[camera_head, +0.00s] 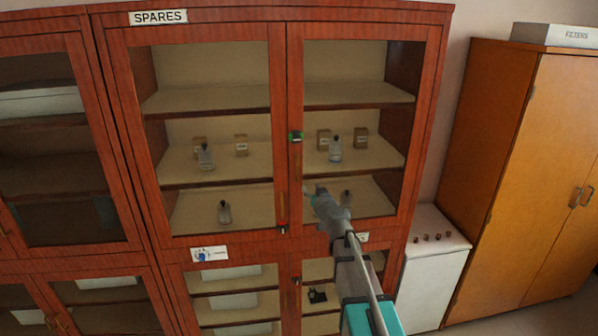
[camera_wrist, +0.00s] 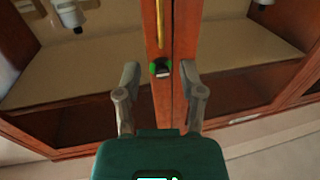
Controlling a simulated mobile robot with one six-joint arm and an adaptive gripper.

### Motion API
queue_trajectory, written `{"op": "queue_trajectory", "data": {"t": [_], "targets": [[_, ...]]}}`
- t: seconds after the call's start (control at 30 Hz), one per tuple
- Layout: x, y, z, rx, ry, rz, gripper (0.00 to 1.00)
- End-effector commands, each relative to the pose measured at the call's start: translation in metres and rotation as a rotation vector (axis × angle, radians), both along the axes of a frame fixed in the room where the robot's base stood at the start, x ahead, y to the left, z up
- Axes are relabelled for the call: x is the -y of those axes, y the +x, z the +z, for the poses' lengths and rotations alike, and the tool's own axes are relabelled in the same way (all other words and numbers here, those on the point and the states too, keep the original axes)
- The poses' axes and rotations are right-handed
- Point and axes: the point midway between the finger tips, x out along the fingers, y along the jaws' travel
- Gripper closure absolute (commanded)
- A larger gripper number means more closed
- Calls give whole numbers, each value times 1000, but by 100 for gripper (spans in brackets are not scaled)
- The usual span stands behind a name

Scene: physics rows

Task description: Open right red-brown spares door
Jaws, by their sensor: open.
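The right red-brown spares door (camera_head: 424,110) is a glazed wooden frame under the SPARES sign and looks closed against the left door. Its upright brass handle (camera_head: 297,177) runs along its inner stile, below a small green-and-black latch (camera_head: 296,137). The wrist view looks inverted; there the handle (camera_wrist: 160,28) is at the top and the latch (camera_wrist: 161,69) is below it. My gripper (camera_head: 312,190) is open and empty, in front of the right door's lower glass. In the wrist view its fingers (camera_wrist: 159,70) appear on either side of the stile; contact cannot be told.
Bottles and small boxes (camera_head: 324,140) stand on the shelves behind the glass. The left spares door (camera_head: 131,118) adjoins. A low white cabinet (camera_head: 431,275) with small items on top and an orange-brown cupboard (camera_head: 530,180) stand to the right.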

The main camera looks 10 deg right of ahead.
Motion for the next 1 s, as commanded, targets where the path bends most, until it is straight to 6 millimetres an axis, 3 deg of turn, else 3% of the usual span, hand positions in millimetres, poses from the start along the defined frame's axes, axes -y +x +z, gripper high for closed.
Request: {"op": "queue_trajectory", "data": {"t": [0.37, 1.0], "targets": [[-4, 20, 0, 0, 0, 2, 49], [-23, 111, 0, 0, 0, 3, 49]]}}
